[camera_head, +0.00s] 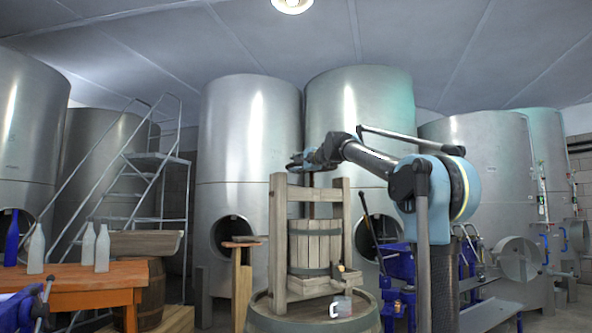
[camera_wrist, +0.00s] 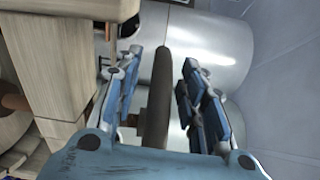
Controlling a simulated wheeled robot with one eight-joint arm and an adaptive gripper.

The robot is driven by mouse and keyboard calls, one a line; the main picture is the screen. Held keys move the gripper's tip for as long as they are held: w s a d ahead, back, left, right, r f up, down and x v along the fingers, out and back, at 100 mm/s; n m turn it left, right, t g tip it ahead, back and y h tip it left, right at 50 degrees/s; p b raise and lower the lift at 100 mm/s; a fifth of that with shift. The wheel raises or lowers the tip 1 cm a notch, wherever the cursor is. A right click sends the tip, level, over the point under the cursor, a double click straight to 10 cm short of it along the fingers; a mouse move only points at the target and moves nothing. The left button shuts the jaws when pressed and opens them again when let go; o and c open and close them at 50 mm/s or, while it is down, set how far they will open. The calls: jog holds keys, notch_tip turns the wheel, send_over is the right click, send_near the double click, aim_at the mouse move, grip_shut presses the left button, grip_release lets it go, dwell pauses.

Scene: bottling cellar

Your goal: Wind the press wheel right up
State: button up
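The wooden press (camera_head: 312,240) stands upright on a barrel, with a slatted basket between two posts and a crossbeam. My gripper (camera_head: 306,160) is just above the crossbeam, at the top of the press. In the wrist view my gripper (camera_wrist: 160,65) is open, with one blue-padded finger on each side of a dark curved bar, which looks like the rim of the press wheel (camera_wrist: 161,100). Gaps show on both sides of the bar. In the head view the wheel is mostly hidden by my gripper, so its height on the screw is hard to tell.
A mug (camera_head: 341,306) stands on the barrel top (camera_head: 270,321) below the press spout. An orange table (camera_head: 95,283) with bottles is at the left. Steel tanks (camera_head: 250,130) stand close behind the press. Blue-framed equipment (camera_head: 395,265) is at the right.

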jog(key=shift+w+a, duration=0.15)
jog(key=shift+w, duration=0.05)
jog(key=shift+c, duration=0.3)
grip_shut()
jog(key=shift+a, duration=0.2)
jog(key=shift+s+d, duration=0.1)
jog(key=shift+s+n, duration=0.1)
jog(key=shift+n, duration=0.2)
